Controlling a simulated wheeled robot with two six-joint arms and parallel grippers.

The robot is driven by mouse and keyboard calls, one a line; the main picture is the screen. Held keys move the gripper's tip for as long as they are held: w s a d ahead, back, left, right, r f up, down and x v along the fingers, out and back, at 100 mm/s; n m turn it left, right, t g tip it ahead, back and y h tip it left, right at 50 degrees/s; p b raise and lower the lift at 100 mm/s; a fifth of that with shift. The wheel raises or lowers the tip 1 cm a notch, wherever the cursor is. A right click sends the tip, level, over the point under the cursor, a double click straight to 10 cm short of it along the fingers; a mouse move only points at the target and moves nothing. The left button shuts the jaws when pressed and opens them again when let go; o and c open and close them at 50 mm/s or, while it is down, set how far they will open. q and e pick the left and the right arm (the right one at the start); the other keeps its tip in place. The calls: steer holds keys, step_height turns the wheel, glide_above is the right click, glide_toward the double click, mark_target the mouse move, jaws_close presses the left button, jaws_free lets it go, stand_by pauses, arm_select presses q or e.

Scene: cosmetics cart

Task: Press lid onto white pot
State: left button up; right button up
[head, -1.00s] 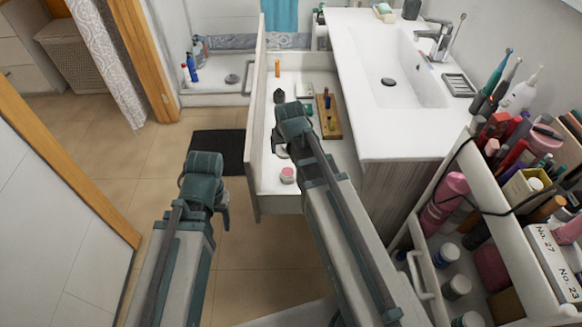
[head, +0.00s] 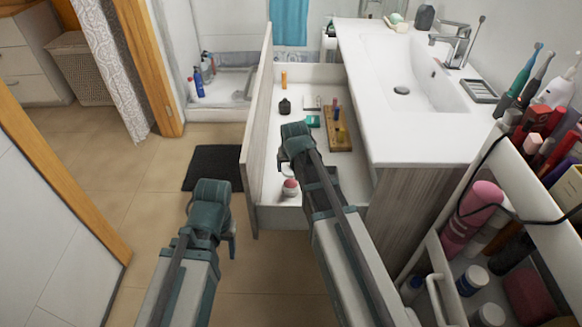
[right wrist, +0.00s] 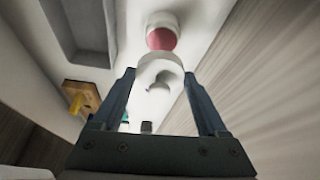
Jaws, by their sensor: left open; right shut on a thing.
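The white pot (head: 290,188) with pink contents stands in the open drawer near its front end. In the right wrist view the pot (right wrist: 162,34) is just beyond my fingertips, with its pink inside showing. My right gripper (right wrist: 160,73) is shut on a round white lid (right wrist: 160,68), held between its fingertips. The lid is close to the pot; I cannot tell whether they touch. In the head view my right gripper (head: 298,150) is over the drawer, its fingers mostly hidden by the wrist. My left gripper (head: 228,225) is open and empty, outside the drawer over the floor.
The drawer (head: 256,135) also holds a wooden block with pegs (head: 337,128), a dark bottle (head: 284,106) and an orange tube (head: 283,79). The sink counter (head: 425,140) lies to the right. A crowded cosmetics cart (head: 520,190) stands at right.

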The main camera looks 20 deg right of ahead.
mark_target(291, 182)
steer(key=shift+f+b, duration=2.35)
steer(key=shift+f, duration=0.3)
steer(key=shift+f, duration=0.15)
steer(key=o, duration=1.2)
steer(key=shift+r+p, duration=3.4)
steer(key=shift+r, duration=0.2)
steer(key=shift+f, duration=0.1)
jaws_close()
